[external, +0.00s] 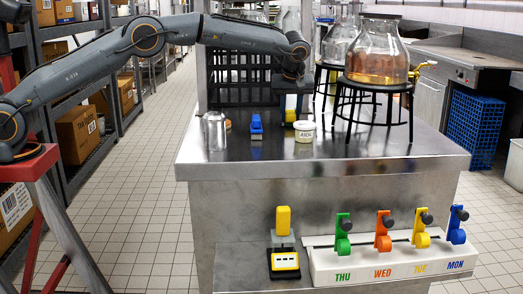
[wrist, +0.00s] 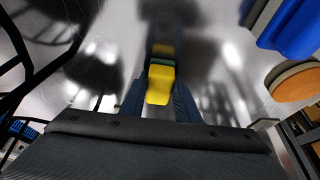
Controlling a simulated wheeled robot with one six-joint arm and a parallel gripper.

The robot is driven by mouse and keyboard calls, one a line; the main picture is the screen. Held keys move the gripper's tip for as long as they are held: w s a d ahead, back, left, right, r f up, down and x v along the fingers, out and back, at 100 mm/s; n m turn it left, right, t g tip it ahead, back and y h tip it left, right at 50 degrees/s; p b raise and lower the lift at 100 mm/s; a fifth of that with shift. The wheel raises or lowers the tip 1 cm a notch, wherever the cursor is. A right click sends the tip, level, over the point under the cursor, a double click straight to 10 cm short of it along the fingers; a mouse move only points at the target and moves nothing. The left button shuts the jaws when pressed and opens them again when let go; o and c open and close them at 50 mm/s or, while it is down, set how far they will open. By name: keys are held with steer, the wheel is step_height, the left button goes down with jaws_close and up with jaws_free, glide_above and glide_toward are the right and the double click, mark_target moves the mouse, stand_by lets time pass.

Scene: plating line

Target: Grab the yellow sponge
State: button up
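The yellow sponge (external: 290,115) stands on the steel counter behind a small white tub, below my gripper (external: 291,103). In the wrist view the yellow sponge (wrist: 160,86) has a green layer at its far end, next to its reflection in the steel. My gripper (wrist: 158,103) has one dark finger on each side of the sponge, close to its sides. I cannot tell whether the fingers press on it or leave a small gap.
The white labelled tub (external: 305,133) stands just in front of the sponge. A blue-topped item (external: 257,127) and a metal canister (external: 215,131) stand to the left. A glass jar (external: 377,52) on a black stand (external: 374,90) is to the right. Bare counter lies in front.

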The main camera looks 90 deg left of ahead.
steer(key=c, duration=0.4)
